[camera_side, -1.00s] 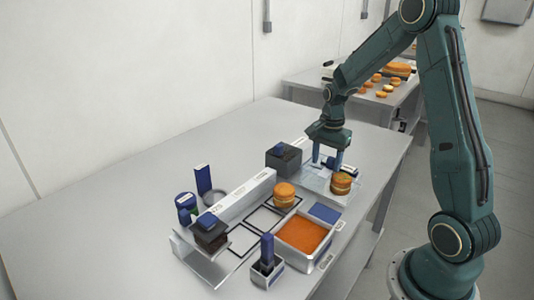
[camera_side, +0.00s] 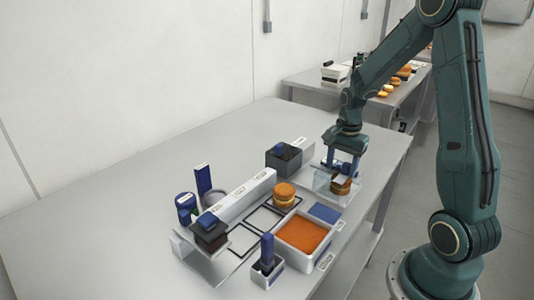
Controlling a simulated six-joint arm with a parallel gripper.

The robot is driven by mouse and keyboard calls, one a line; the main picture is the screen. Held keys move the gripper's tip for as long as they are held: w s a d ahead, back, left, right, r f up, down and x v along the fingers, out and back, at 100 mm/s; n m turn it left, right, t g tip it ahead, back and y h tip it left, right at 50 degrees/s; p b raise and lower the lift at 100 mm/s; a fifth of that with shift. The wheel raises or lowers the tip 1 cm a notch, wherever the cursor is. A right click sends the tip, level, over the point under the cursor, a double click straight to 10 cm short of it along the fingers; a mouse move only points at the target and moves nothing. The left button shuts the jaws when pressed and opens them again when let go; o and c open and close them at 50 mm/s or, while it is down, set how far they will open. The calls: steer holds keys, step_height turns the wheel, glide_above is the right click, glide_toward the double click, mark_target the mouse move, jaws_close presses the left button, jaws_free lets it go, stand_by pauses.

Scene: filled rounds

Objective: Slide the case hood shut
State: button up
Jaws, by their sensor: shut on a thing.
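The clear case hood (camera_side: 322,181) is at the far right part of the table. My gripper (camera_side: 342,166) points down at the hood's top and is shut on it; the grip itself is small and partly hidden by the fingers. A filled round (camera_side: 341,186), brown and orange, stands in the case and now shows partly through the clear hood. Whether the hood meets the end of the case is too small to tell.
Another filled round (camera_side: 284,195) sits by the white labelled rail (camera_side: 240,201). A white tray of orange filling (camera_side: 303,235), a blue pad (camera_side: 324,212) and a dark block (camera_side: 283,160) stand close by. The table's left side is clear.

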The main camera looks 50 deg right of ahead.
mark_target(350, 165)
steer(key=shift+s+f, duration=0.2)
steer(key=shift+s, duration=0.5)
steer(key=shift+s+f, duration=0.2)
steer(key=shift+s, duration=0.45)
steer(key=o, duration=0.9)
steer(key=shift+r, duration=0.1)
steer(key=shift+w+r, duration=0.15)
steer(key=shift+r, duration=3.45)
